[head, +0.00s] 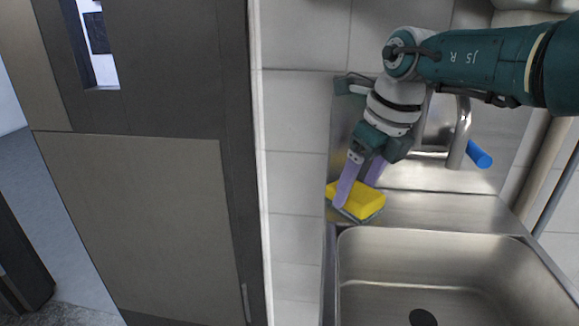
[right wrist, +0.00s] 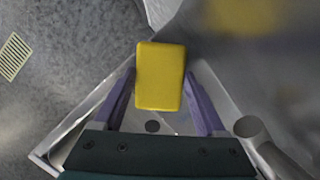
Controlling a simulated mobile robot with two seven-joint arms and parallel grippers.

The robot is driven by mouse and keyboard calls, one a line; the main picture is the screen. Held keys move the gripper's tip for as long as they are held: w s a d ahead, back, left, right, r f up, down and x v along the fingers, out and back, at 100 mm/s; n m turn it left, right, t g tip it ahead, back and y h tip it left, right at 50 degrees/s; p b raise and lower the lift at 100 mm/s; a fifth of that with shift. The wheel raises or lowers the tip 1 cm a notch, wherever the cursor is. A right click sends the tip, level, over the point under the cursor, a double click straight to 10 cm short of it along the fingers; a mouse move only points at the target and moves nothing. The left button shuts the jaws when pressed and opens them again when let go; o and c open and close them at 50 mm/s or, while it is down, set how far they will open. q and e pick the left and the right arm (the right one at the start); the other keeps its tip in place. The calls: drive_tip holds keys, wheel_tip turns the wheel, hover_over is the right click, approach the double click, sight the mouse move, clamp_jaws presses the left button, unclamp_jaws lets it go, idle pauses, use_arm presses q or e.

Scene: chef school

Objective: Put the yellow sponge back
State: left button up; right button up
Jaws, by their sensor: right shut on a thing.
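The yellow sponge (head: 366,201) has a darker scouring layer on its underside. It is at the back left corner of the metal sink, over the ledge behind the basin. My right gripper (head: 358,190) points down at it, with its purple fingers on either side, shut on the sponge. In the right wrist view the sponge (right wrist: 160,76) lies between the two fingertips (right wrist: 158,82). I cannot tell whether its underside touches the ledge. My left gripper is not in view.
The sink basin (head: 430,245) is empty, with a dark drain (head: 423,317). A tap (head: 461,135) with a blue end (head: 479,154) stands to the right of my right gripper. A tiled wall (head: 298,125) and a grey door (head: 150,215) are on the left.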

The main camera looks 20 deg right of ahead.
drive_tip(key=o, duration=1.2)
drive_tip(key=shift+o, duration=0.2)
